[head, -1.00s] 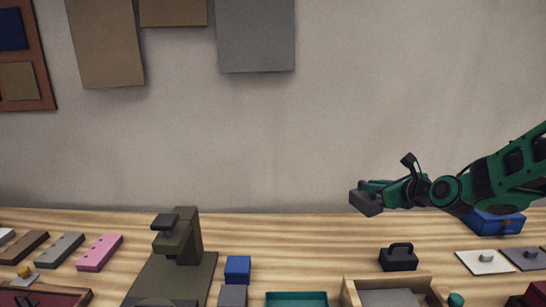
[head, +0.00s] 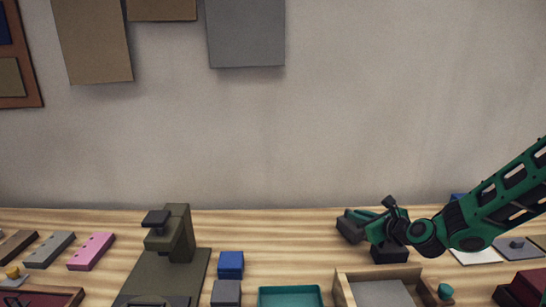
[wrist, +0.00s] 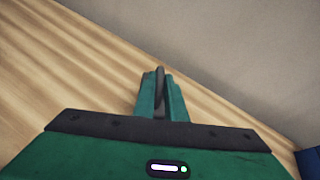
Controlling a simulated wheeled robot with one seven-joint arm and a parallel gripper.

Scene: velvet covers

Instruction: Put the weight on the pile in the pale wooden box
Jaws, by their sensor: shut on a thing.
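My gripper (head: 366,224) is above the far part of the bench, behind the pale wooden box. It is shut on a dark grey, block-like weight (head: 349,227), which sticks out to its left, tilted. In the wrist view a thin dark part of it (wrist: 160,94) shows between the green fingers; the rest is hidden. A black weight (head: 389,255) stands on the bench under my arm, its top covered by the arm. The pale wooden box (head: 378,273) is at the front, cut by the bottom edge. A flat grey pile (head: 381,294) lies in it.
A teal tray (head: 290,290) is left of the box, then a grey block (head: 226,292), a blue block (head: 230,264) and an olive press-like stand (head: 178,235). A teal knob (head: 445,291) is right of the box. Bare bench lies between the stand and my gripper.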

